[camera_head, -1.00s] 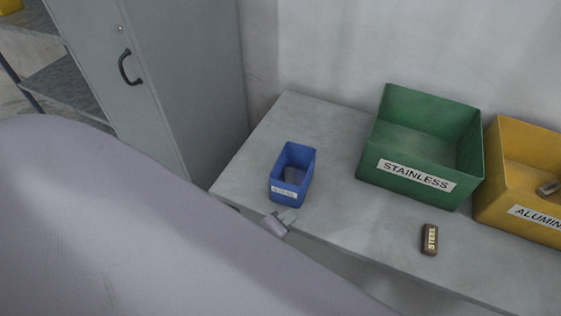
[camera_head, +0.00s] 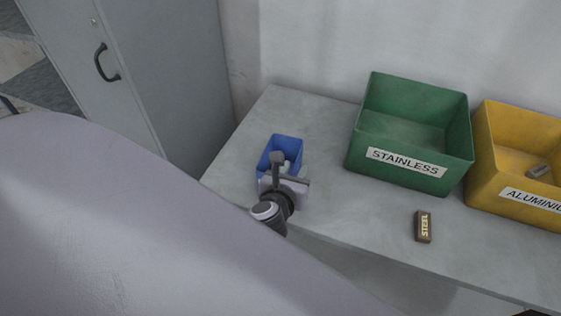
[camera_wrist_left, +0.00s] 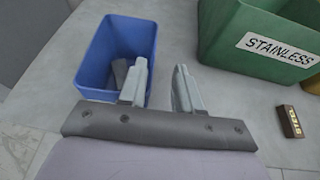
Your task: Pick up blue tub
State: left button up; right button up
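The blue tub (camera_head: 281,144) stands upright on the grey table, near its left end. It also shows in the left wrist view (camera_wrist_left: 99,52), with a dark grey piece inside. My left gripper (camera_head: 283,168) is at the tub's near side and hides its front in the head view. In the left wrist view the two fingers (camera_wrist_left: 160,84) are apart with nothing between them. The left finger overlaps the tub's right near corner, and the right finger is outside, over the table. I cannot tell whether a finger touches the tub. My right gripper is not in view.
A green STAINLESS bin (camera_head: 407,160) and a yellow ALUMINIUM bin (camera_head: 485,180) stand to the right on the table (camera_head: 330,205). A small brown STEEL block (camera_head: 423,227) lies near the front edge. A grey cabinet (camera_head: 165,75) stands at the left.

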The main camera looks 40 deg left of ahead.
pick_arm(q)
jog(key=x, duration=0.2)
jog(key=b+x, duration=0.1)
jog(key=x, duration=0.1)
jog(key=shift+s+a+f, duration=0.15)
jog(key=shift+a+f, duration=0.15)
jog(key=shift+a, duration=0.05)
jog(key=shift+w+a+f, duration=0.15)
jog(key=shift+w+f, duration=0.05)
jog(key=shift+w, duration=0.4)
grip_shut()
dwell(0.6)
jog(key=shift+r, duration=0.1)
